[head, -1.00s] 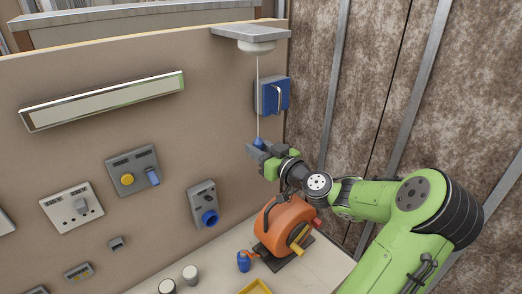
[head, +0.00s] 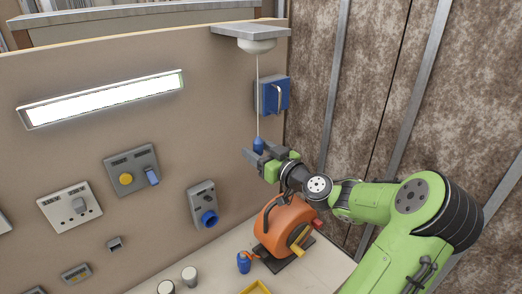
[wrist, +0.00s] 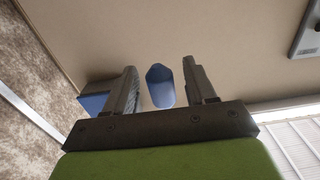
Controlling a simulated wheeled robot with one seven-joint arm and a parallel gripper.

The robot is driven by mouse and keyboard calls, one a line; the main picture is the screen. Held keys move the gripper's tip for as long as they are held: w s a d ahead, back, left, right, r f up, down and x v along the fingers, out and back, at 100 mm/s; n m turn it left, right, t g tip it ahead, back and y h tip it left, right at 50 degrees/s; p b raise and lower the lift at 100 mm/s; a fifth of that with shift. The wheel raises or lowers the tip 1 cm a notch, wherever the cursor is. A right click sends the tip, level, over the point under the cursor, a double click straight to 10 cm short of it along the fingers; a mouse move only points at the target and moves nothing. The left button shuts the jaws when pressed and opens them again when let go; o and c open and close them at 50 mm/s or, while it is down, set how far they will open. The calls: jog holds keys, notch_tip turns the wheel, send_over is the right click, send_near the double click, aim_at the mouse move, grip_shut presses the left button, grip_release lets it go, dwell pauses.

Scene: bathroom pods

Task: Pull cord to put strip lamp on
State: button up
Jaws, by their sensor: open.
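The strip lamp (head: 102,98) on the wall panel is lit bright white in the head view. The pull cord (head: 258,98) hangs from a round white ceiling switch (head: 257,46) on a grey bracket and ends in a blue pull knob (head: 258,144). My gripper (head: 252,152) is open around the knob's level. In the wrist view the blue knob (wrist: 160,87) shows between the two spread fingers of my gripper (wrist: 172,82), with gaps on both sides.
A blue box with a metal handle (head: 273,96) is on the wall behind the cord. An orange reel-like device (head: 277,228) stands on the counter below my arm, beside a small blue bottle (head: 244,262). Sockets and switches (head: 132,169) line the wall to the left.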

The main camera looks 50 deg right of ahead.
aim_at(262, 153)
jog(key=shift+s, duration=0.1)
dwell(0.3)
jog(key=s, duration=0.2)
jog(key=s+b, duration=0.1)
jog(key=s, duration=0.3)
jog(key=shift+s+a, duration=0.3)
jog(key=shift+s, duration=0.05)
jog(key=shift+s+a, duration=0.15)
jog(key=shift+s, duration=0.4)
